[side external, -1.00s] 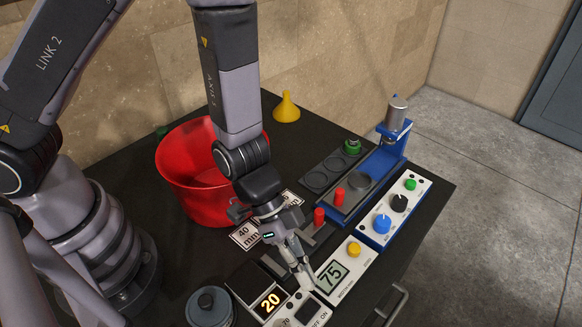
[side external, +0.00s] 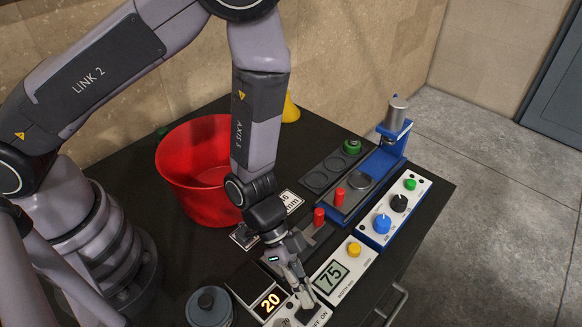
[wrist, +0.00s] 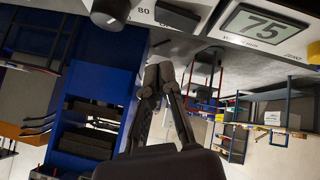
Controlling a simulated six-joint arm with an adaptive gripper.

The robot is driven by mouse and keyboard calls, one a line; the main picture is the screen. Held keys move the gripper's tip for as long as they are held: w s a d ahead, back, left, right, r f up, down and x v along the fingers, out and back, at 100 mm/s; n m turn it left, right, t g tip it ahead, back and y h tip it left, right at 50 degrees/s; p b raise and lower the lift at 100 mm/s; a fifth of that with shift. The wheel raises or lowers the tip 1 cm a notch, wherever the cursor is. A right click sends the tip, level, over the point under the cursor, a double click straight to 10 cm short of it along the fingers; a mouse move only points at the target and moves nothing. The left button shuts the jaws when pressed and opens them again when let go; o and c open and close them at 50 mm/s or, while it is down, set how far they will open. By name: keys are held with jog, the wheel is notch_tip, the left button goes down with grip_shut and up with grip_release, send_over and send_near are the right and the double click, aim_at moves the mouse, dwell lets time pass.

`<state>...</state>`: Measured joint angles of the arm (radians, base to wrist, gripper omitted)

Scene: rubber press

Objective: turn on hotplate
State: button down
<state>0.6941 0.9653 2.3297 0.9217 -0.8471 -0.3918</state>
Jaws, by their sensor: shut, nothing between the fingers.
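The fingers hide much of the dark switch there; contact cannot be told. In the wrist view, the shut fingers (wrist: 158,76) are in the middle, below the dark switch (wrist: 178,16) and a dark knob (wrist: 108,12).
A white unit with a yellow knob (side external: 354,250) and a display (side external: 332,276) reading 75 stands just right of my gripper. Behind it are a blue press (side external: 394,150) and its control box (side external: 408,192). A red bucket (side external: 190,165) and grey pot (side external: 209,307) stand left.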

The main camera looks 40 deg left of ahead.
jog(key=shift+w+f, duration=0.15)
jog(key=shift+f, duration=0.6)
jog(key=shift+w+f, duration=0.1)
jog(key=shift+f, duration=0.65)
dwell(0.3)
jog(key=shift+w+f, duration=0.1)
jog(key=shift+f, duration=0.3)
jog(key=shift+f, duration=0.2)
dwell(0.3)
jog(key=shift+r, duration=0.15)
dwell(0.3)
jog(key=shift+r, duration=0.5)
jog(key=shift+s+r, duration=0.25)
jog(key=shift+r, duration=1)
jog(key=shift+s+r, duration=0.25)
jog(key=shift+r, duration=1)
